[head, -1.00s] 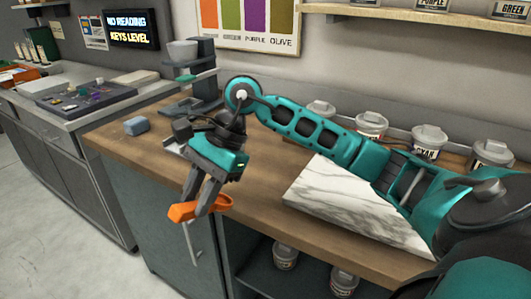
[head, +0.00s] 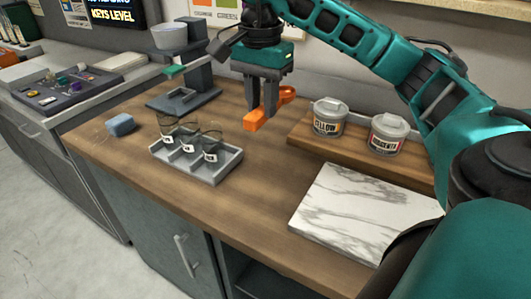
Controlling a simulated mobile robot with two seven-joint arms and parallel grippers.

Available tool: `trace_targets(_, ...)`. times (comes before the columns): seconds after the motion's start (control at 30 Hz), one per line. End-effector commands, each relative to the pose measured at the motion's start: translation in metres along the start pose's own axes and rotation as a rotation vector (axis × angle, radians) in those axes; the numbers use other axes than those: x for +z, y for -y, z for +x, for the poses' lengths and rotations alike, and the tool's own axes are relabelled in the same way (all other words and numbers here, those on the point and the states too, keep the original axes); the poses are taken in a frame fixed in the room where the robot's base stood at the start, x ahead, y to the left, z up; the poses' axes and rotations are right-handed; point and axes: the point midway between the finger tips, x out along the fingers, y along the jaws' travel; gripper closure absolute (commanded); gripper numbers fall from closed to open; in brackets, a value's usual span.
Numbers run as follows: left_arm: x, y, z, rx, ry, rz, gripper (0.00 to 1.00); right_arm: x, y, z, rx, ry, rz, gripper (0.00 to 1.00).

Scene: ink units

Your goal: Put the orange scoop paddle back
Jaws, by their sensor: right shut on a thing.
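The orange scoop paddle (head: 257,122) is in my right gripper (head: 262,110), whose fingers point down and are shut on it. My gripper holds it above the wooden counter, left of the lidded tubs and behind and right of the grey tray. The fingers hide part of the paddle. My left gripper does not show in the head view.
A grey tray (head: 216,172) with several small labelled glasses stands mid-counter. Two lidded tubs (head: 329,118) (head: 387,135) stand on a raised wooden board. A marble slab (head: 350,252), blue block (head: 121,125) and grey stand (head: 203,80) are around it.

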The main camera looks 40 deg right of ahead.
Motion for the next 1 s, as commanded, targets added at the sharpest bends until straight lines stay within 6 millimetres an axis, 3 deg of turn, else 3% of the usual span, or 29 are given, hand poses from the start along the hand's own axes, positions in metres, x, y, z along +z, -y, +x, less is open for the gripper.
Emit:
trace_targets(0.37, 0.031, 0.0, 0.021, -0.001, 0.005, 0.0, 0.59, 0.003, -0.001, 0.085, 0.004, 0.005, -0.001, 1.0)
trace_targets(0.6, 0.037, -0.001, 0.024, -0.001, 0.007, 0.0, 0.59, 0.003, -0.001, 0.134, 0.004, 0.003, -0.001, 1.0)
trace_targets(1.0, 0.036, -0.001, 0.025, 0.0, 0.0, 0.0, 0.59, 0.004, 0.0, 0.174, 0.003, 0.003, 0.0, 1.0)
